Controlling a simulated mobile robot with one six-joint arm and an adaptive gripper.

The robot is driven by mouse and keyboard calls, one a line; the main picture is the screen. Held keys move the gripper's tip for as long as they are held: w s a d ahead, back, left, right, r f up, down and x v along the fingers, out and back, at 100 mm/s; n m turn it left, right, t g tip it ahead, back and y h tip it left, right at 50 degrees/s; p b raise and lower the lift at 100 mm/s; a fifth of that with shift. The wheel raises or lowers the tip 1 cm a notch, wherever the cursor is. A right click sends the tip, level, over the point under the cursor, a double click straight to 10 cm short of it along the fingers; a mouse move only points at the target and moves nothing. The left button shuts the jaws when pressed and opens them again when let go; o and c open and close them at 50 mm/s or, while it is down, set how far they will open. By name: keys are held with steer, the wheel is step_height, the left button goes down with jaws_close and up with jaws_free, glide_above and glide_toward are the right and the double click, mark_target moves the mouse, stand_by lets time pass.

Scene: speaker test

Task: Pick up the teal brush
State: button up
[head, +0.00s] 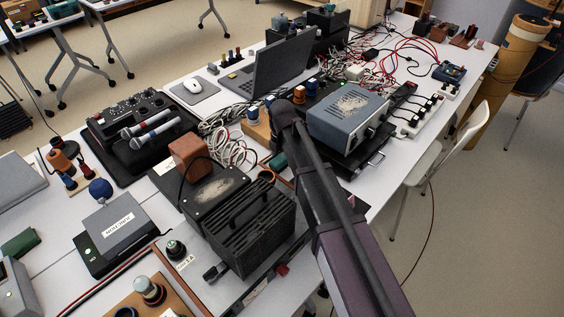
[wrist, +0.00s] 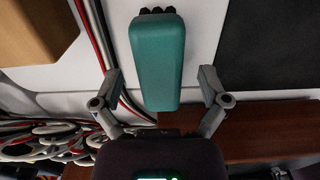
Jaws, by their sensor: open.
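The teal brush (wrist: 158,60) lies on the white tabletop (wrist: 205,40) in the wrist view, a block with dark bristles at its far end. My gripper (wrist: 160,82) is open, with one finger on each side of the brush's near part in the picture and visible gaps on both sides. I cannot tell how high the fingers are above the table. In the head view a small teal piece (head: 278,161), probably the brush, shows just left of my arm. My gripper is hidden there behind the arm.
Red, black and white cables (wrist: 95,35) run left of the brush. A wooden block (wrist: 35,28) is at upper left and a dark panel (wrist: 265,50) at right. In the head view, a blue-grey instrument (head: 348,112) and a black finned box (head: 250,228) stand close to my arm.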

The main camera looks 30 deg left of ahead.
mark_target(282, 157)
steer(key=c, duration=1.2)
steer(key=shift+c, duration=0.2)
steer(key=shift+r, duration=0.1)
step_height(282, 157, up, 10)
steer(key=p, duration=1)
